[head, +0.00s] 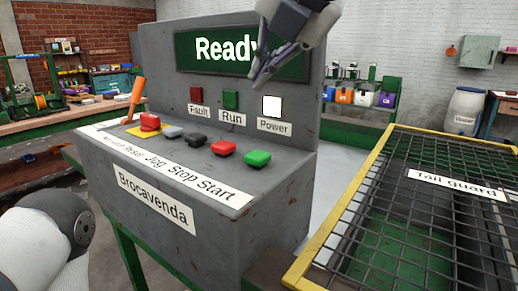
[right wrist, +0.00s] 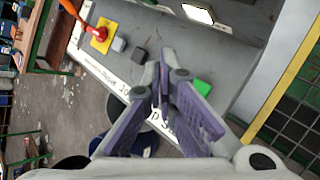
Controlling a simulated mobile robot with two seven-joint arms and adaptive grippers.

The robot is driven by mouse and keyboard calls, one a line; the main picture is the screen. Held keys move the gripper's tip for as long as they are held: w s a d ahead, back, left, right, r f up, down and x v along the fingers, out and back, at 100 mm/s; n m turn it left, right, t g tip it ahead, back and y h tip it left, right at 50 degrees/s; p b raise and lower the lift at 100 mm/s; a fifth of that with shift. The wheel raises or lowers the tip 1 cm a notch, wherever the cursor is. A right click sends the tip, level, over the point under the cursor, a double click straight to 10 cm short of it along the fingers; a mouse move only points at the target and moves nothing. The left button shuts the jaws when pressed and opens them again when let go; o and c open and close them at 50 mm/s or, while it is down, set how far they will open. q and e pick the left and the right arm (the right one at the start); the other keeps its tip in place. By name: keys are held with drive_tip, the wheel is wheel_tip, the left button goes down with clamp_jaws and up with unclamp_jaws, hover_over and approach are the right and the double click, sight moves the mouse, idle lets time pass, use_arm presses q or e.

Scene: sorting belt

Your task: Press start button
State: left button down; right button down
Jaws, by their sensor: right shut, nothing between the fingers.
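The green start button (head: 257,158) is at the right end of the button row on the grey console (head: 285,175), above the printed word Start. It also shows in the right wrist view (right wrist: 202,87), right of my fingers. My right gripper (head: 260,74) is shut and empty, raised above the console in front of the display. In the right wrist view its purple fingers (right wrist: 163,70) meet and cover part of the console; the red stop button is not visible there. The display (head: 220,50) reads Ready. My left gripper is out of view; only part of my left arm shows.
The red stop (head: 223,147), black jog (head: 195,140) and grey reset (head: 172,132) buttons sit left of start. A red button (head: 150,121) on yellow and an orange lever (head: 135,97) are farther left. The power lamp (head: 271,106) glows white. A yellow-framed mesh guard (head: 375,165) stands right.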

sight(263, 154)
drive_tip(key=shift+w+f, duration=0.1)
drive_tip(key=shift+f, duration=4.35)
drive_tip(key=shift+f, duration=0.45)
drive_tip(key=shift+f, duration=0.6)
drive_tip(key=shift+r, duration=1)
drive_tip(key=shift+r, duration=0.1)
drive_tip(key=shift+r, duration=2.45)
